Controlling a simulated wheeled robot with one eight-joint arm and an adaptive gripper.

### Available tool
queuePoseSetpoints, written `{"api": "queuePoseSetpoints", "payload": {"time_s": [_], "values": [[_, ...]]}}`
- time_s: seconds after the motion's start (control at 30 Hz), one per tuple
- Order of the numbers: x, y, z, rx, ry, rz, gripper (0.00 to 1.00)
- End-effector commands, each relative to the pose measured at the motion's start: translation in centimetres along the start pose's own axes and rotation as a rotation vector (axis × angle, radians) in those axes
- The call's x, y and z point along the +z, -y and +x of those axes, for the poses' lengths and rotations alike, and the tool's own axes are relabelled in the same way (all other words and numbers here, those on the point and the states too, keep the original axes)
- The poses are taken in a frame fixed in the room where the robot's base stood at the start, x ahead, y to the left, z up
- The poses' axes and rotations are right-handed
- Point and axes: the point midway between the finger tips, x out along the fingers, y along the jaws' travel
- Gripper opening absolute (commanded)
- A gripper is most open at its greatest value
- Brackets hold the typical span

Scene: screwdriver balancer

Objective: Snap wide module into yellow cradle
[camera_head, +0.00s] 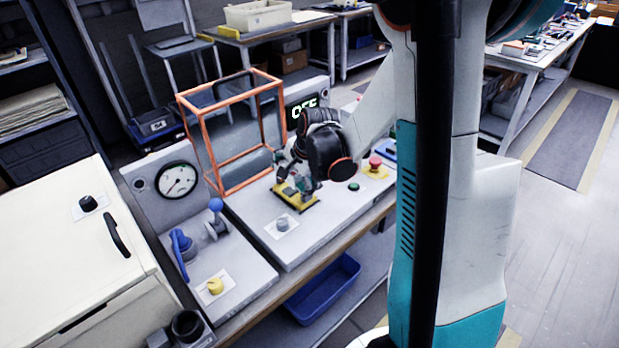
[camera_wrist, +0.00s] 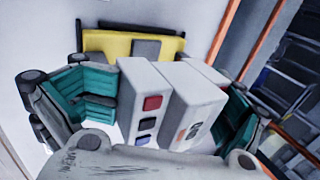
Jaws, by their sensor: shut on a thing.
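The wide module (camera_wrist: 193,98) is a light grey block in two side-by-side parts, with a red square, small dark and blue squares and an orange mark on its faces. My gripper (camera_wrist: 165,106) has its teal pads on either side of it and is shut on it. The yellow cradle (camera_wrist: 108,45), with dark rails and a grey patch, lies just beyond the module in the wrist view. In the head view my gripper (camera_head: 298,180) is low over the yellow cradle (camera_head: 299,206). The module is hard to make out there. Whether it touches the cradle I cannot tell.
An orange open frame (camera_head: 222,188) stands left of my gripper, behind the cradle. A red button (camera_head: 375,162) on a yellow base and a green button (camera_head: 353,186) are to the right. A grey knob (camera_head: 282,224) sits in front. A display (camera_head: 304,106) reads OFF.

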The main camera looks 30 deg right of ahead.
Motion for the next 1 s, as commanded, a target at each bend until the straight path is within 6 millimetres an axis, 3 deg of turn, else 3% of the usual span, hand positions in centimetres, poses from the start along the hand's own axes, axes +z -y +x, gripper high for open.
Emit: {"api": "queuePoseSetpoints", "payload": {"time_s": [0.03, 1.0], "values": [[-0.54, 0.94, 0.62, -0.021, -0.010, -0.006, 0.31], [-0.27, 0.23, 1.32, -0.015, -0.011, -0.005, 0.31]]}}
